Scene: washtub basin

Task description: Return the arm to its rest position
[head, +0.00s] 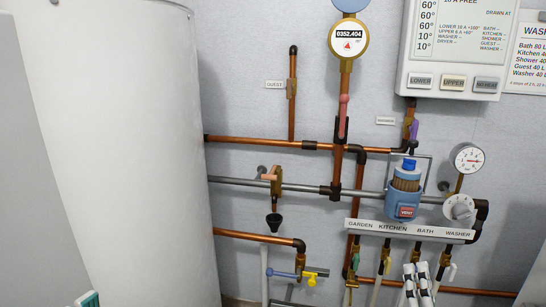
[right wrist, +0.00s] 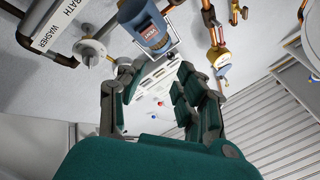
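My right gripper (head: 417,275) shows at the bottom of the head view, its two light-and-dark fingers pointing up in front of the wall. In the right wrist view my right gripper (right wrist: 156,78) has a teal body and dark jointed fingers spread apart, with nothing between them. A blue vent unit (head: 404,198) is above it, and it also shows at the top of the right wrist view (right wrist: 150,32). A small teal edge (head: 88,299) shows at the bottom left; I cannot tell what it is. No left fingers show.
A large white tank (head: 125,150) fills the left. Copper pipes (head: 265,143), a label rail (head: 410,230), valves and a gauge (head: 468,158) crowd the wall around my right gripper. A control panel (head: 458,50) hangs at upper right. Slatted surfaces (right wrist: 275,125) show in the wrist view.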

